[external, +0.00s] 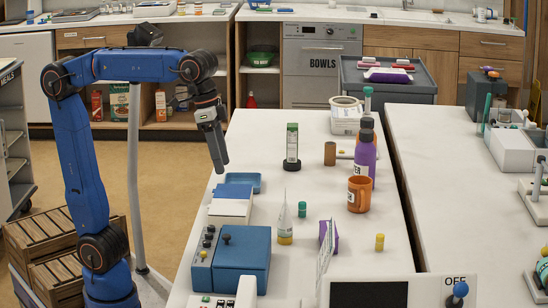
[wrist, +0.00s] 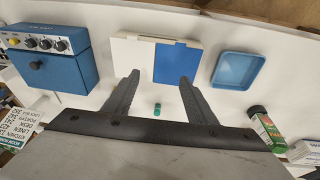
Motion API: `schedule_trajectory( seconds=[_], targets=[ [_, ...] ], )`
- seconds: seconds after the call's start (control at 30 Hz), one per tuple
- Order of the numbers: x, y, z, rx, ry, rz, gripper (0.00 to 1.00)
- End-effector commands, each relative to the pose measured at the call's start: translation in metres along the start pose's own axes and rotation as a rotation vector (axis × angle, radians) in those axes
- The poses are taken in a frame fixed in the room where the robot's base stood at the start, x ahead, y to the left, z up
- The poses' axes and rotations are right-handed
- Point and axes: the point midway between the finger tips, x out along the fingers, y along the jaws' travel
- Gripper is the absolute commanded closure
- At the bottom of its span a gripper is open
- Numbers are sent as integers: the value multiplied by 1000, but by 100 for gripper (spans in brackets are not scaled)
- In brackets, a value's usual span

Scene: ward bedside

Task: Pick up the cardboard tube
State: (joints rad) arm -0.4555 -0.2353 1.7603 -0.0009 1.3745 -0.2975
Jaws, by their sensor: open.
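The cardboard tube (external: 330,153) is a short brown cylinder standing upright on the white table in the external view. I do not see the tube in the wrist view. My gripper (external: 219,162) hangs over the table's left edge area, above and behind the blue tray, well left of the tube. In the wrist view my gripper (wrist: 159,80) has its two fingers apart with nothing held between them.
The blue tray (external: 243,182), the white-and-blue flat case (wrist: 177,58) and the blue box with knobs (external: 242,258) line the table's left side. A purple bottle (external: 365,160) stands right of the tube. A small green cylinder (external: 302,209) and conical flask (external: 285,228) stand nearer the front.

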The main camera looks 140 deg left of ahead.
Motion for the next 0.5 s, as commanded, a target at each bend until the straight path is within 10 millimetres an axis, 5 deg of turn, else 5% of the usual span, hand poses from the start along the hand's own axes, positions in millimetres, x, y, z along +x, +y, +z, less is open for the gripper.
schedule_trajectory(
  seconds=[0.2,0.5],
  targets=[
    [-18,-40,-84,-191,-32,-39,49],
    [-30,-119,-180,-451,-76,-88,49]
  ],
)
